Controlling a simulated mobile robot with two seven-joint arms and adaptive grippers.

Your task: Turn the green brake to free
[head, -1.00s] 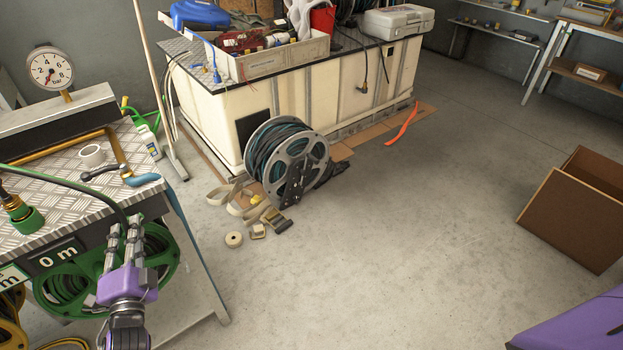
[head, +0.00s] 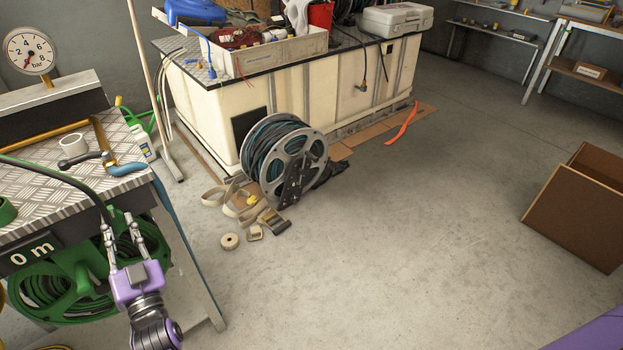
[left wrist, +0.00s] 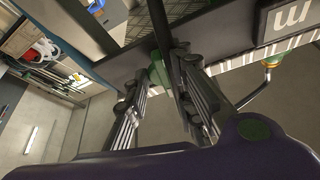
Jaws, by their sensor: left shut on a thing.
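My left gripper (head: 121,222) is at the front edge of the metal-topped bench, beside the green hose reel (head: 45,285) beneath it. Its fingers stand apart on either side of a small green part, which I take to be the green brake (left wrist: 158,70), seen in the left wrist view between the fingertips. A dark hose (head: 62,178) runs across the bench top and down to the fingertips, partly hiding the green part. The brake's setting cannot be read. My right gripper is not in view.
A black plate reading "0 m" (head: 35,252) is on the bench front. A blue-ended crank handle (head: 125,169), a white roll (head: 73,144) and a pressure gauge (head: 28,51) are on the bench. A grey reel (head: 297,172) stands on the floor.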

